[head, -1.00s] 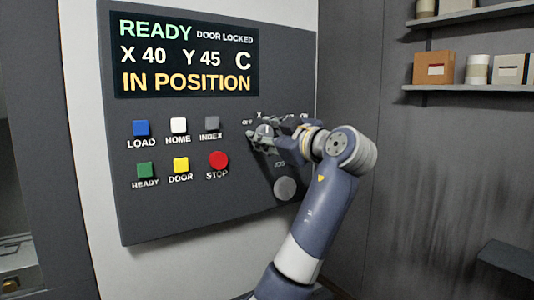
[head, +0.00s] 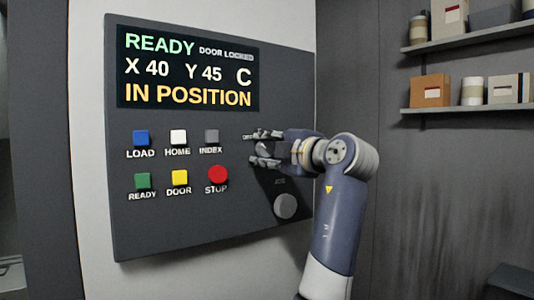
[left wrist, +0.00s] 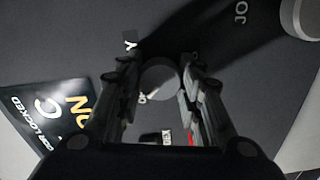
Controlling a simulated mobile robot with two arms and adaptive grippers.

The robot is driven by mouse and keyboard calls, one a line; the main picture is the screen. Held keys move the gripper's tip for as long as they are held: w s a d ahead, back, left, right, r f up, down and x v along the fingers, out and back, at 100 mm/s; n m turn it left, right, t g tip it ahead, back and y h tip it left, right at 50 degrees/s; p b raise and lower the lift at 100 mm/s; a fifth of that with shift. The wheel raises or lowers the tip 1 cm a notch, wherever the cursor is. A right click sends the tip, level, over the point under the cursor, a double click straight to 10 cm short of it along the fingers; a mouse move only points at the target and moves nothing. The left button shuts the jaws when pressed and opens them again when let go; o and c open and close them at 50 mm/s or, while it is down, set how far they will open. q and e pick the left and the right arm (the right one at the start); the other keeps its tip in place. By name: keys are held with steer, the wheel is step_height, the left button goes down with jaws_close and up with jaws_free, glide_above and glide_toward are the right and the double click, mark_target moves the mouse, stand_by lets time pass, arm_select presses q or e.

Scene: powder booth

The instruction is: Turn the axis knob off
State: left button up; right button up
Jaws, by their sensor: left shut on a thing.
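The axis knob is a round grey knob on the dark control panel (head: 190,235). In the left wrist view the knob (left wrist: 160,82) sits between my two fingers. My left gripper (head: 260,148) is at the panel, right of the grey INDEX button, its fingers one above the other; it also shows in the left wrist view (left wrist: 160,90). It is shut on the knob. In the head view the fingers hide most of the knob and its labels. A "Y" label shows beside the knob in the wrist view. Where the knob's pointer stands is unclear. My right gripper is out of view.
The screen (head: 188,68) reads READY, DOOR LOCKED, X 40, Y 45, C, IN POSITION. Several coloured buttons, including the red STOP button (head: 218,175), lie left of my gripper. A round grey jog knob (head: 286,206) is below it. Shelves with boxes are at right.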

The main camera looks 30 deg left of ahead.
arm_select(q)
steer(key=shift+n, duration=0.4)
steer(key=o, duration=1.1)
steer(key=shift+c, duration=0.2)
steer(key=v, duration=1.2)
